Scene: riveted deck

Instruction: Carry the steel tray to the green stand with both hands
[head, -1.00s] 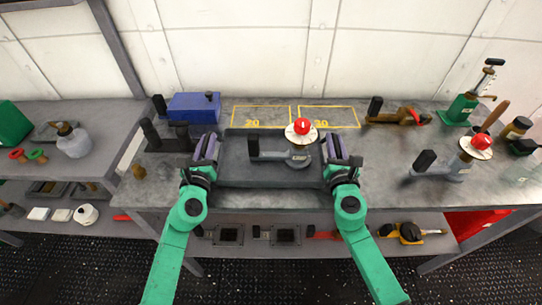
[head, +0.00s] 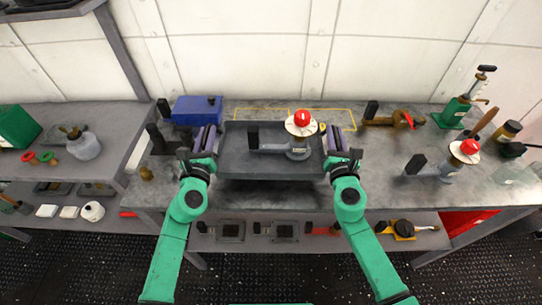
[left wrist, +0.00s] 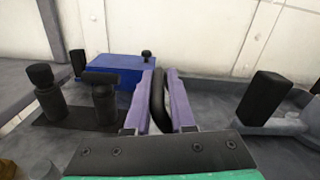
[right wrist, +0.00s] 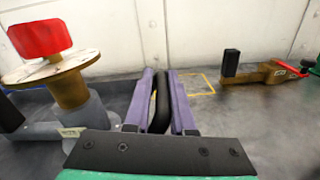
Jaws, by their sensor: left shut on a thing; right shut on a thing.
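The steel tray (head: 262,165) is a dark grey, shallow tray in the middle of the head view, seemingly just above the bench top. A grey valve-like tool with a red knob (head: 302,119) stands on it. My left gripper (head: 206,140) is shut on the tray's left handle, a black bar (left wrist: 157,100) between its purple fingers. My right gripper (head: 341,142) is shut on the right handle, also a black bar (right wrist: 161,100). A green box-like thing (head: 18,127) is at the far left; I cannot tell whether it is the green stand.
A blue box (head: 196,110) and black fittings (head: 160,140) are left of the tray. A brown tool (head: 395,120), another red-knobbed tool (head: 445,165) and a green-based press (head: 453,113) are to the right. The left bench (head: 110,150) is separated by a gap.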

